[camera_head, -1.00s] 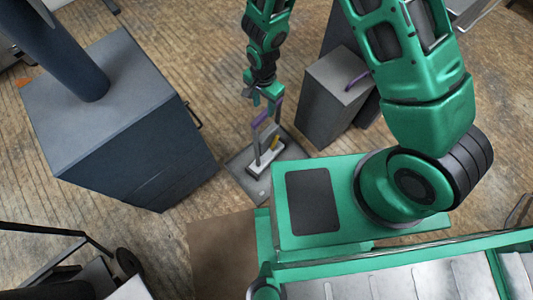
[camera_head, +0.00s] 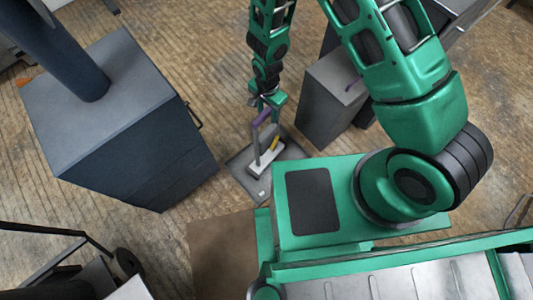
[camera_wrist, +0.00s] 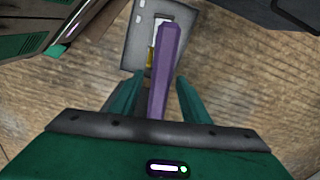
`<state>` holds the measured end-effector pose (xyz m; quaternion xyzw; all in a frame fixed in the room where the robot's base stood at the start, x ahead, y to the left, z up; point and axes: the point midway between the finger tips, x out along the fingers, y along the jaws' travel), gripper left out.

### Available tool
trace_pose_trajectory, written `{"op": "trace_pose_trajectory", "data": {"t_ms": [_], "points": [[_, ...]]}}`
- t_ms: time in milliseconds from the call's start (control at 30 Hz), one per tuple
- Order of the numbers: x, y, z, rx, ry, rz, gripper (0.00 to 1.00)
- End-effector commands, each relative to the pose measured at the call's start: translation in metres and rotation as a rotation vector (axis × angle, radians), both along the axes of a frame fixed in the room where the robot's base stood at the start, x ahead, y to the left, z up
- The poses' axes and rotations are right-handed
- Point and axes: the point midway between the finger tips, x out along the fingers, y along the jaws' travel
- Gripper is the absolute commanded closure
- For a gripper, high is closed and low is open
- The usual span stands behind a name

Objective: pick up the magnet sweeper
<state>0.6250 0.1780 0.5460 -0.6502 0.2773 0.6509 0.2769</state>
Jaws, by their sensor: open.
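The magnet sweeper (camera_head: 267,153) has a white base, grey uprights and a purple handle, and stands on a flat grey tray (camera_head: 246,185) on the floor. In the wrist view its purple handle (camera_wrist: 166,75) runs lengthwise between the fingers. My gripper (camera_head: 268,104) is at the handle's height at the top of the sweeper. In the wrist view my gripper (camera_wrist: 153,88) is open, a green finger on each side of the handle, with a gap at least on the left. The handle hides part of the white base below.
A dark cabinet (camera_head: 140,155) with a thick post stands to the left. A grey box (camera_head: 330,100) stands close to the right of the sweeper. A brown mat (camera_head: 220,255) lies in front. Wooden floor is bare between the cabinet and tray.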

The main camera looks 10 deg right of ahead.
Motion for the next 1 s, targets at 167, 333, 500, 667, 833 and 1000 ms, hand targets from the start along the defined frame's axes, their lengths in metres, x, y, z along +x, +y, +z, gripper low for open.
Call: {"op": "trace_pose_trajectory", "data": {"t_ms": [167,333,500,667,833,1000], "points": [[0.0000,-0.0003,-0.0026,0.000,0.000,0.000,0.58],[0.0001,-0.0001,-0.0039,0.000,0.000,0.000,0.58],[0.0001,0.0001,-0.0038,0.000,0.000,0.000,0.58],[0.0001,0.0001,-0.0038,0.000,0.000,0.000,0.86],[0.0006,0.0006,-0.0031,0.001,-0.001,0.000,1.00],[0.0006,0.0007,-0.0028,0.001,-0.001,0.000,1.00]]}}
